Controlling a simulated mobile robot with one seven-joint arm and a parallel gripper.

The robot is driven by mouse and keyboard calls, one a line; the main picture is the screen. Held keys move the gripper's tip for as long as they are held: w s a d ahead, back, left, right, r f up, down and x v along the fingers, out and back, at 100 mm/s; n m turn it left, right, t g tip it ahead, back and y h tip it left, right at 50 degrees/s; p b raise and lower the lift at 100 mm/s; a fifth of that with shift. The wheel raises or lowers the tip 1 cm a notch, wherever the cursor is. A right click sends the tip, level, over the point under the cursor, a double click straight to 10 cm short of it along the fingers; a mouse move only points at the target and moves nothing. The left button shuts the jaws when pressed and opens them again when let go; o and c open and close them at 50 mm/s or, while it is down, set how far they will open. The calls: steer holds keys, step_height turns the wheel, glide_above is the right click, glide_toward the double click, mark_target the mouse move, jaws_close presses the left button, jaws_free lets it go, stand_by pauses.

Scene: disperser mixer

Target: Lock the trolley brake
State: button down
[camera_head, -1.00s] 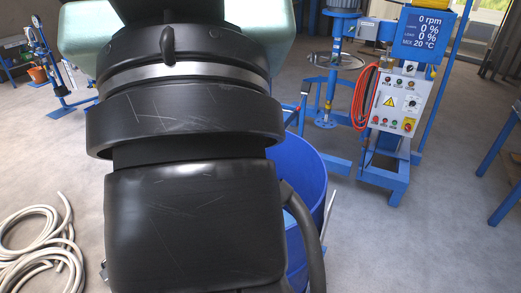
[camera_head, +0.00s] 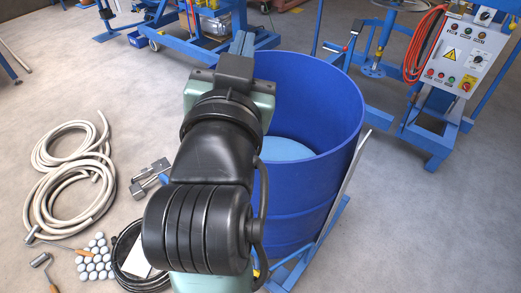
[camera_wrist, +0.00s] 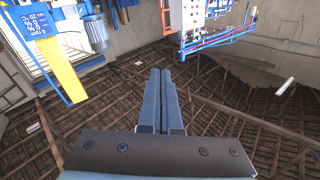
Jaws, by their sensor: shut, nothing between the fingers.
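A large open blue drum (camera_head: 315,190) stands just right of my arm in the head view, with a pale blue surface inside. Part of a blue trolley frame (camera_head: 292,272) shows at its base, with a slanted grey bar (camera_head: 350,170) on the right side. I cannot make out the trolley brake; my arm hides the drum's near left side and part of the base. My gripper (camera_head: 243,43) is above the drum's far left rim, pointing away, apart from the floor. In the wrist view my gripper (camera_wrist: 161,72) has its two blue-grey fingers together, empty.
The control cabinet (camera_head: 462,55) and its orange cable (camera_head: 424,45) stand at the upper right. Coiled pale hoses (camera_head: 75,180), several small grey balls (camera_head: 95,262) and a black cable coil (camera_head: 130,255) lie on the left floor. A blue wheeled frame (camera_head: 190,45) stands behind. Right floor is clear.

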step_height(320, 180, down, 24)
steer(key=s+a+m+g+h+b, duration=0.1)
steer(key=s+m+g+b, duration=0.1)
steer(key=g+b, duration=0.3)
steer(key=m+g+h+b, duration=0.2)
steer(key=g+h+b, duration=0.15)
steer(key=g, duration=0.35)
glide_above(258, 270)
steer(key=s+a, duration=0.2)
step_height(258, 270, down, 20)
steer(key=r, duration=0.1)
steer(key=shift+s+d+f, duration=0.1)
steer(key=shift+d+f, duration=0.1)
steer(key=w+f+b, duration=0.1)
steer(key=f, duration=0.2)
steer(key=w+d+f+b, duration=0.1)
steer(key=f, duration=0.2)
steer(key=w+d+f+b, duration=0.1)
steer(key=f, duration=0.2)
steer(key=shift+b, duration=0.3)
steer(key=shift+s+a, duration=0.2)
steer(key=shift+s, duration=0.2)
